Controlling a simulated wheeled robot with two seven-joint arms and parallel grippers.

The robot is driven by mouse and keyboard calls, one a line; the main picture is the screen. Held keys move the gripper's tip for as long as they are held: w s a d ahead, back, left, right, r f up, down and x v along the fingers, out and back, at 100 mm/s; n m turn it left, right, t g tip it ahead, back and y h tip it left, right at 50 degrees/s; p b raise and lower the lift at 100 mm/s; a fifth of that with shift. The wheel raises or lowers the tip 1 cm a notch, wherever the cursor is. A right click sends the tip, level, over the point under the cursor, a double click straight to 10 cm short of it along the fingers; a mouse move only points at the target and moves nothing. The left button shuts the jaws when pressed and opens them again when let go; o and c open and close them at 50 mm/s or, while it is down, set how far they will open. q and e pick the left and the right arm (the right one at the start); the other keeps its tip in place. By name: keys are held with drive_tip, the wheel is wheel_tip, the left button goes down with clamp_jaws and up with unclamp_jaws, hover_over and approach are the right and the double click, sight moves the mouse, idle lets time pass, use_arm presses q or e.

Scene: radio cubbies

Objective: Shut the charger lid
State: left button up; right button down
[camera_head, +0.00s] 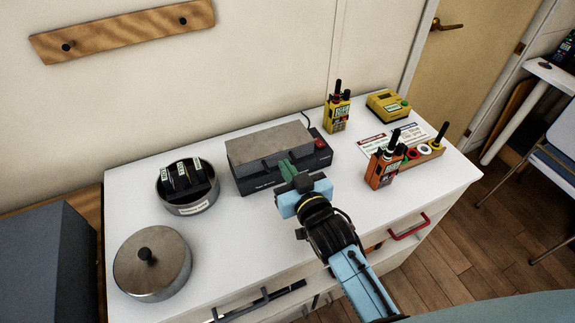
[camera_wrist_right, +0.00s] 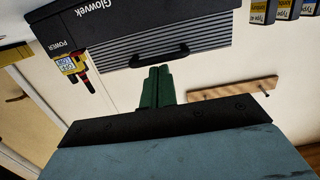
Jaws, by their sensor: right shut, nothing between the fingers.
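The charger (camera_head: 262,183) is a dark box on the white cabinet top, marked Glowvek and POWER on its front in the right wrist view (camera_wrist_right: 105,35). Its grey lid (camera_head: 268,142) lies over the left and middle of the box. The lid's ribbed face and dark handle (camera_wrist_right: 160,56) show in the right wrist view. I cannot tell whether the lid is fully down. My right gripper (camera_head: 286,168) has its green fingers shut and empty, at the lid's front edge near the handle. In the wrist view its fingertips (camera_wrist_right: 159,70) are close to the handle; contact is unclear. My left gripper is out of view.
A metal pot with dark batteries (camera_head: 188,207) and a lidded pot (camera_head: 153,285) stand left. A yellow radio (camera_head: 337,115), an orange radio (camera_head: 380,172), a yellow device (camera_head: 388,105) and a wooden holder (camera_head: 424,155) stand right. The front strip of the top is mostly clear.

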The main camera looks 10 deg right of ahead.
drive_tip(key=shift+s+f, duration=0.25)
drive_tip(key=shift+f, duration=0.45)
wheel_tip(320, 180, up, 6)
drive_tip(key=p, duration=0.5)
drive_tip(key=f+v, duration=0.1)
drive_tip(key=v, duration=0.9)
drive_tip(key=shift+s+d, duration=0.1)
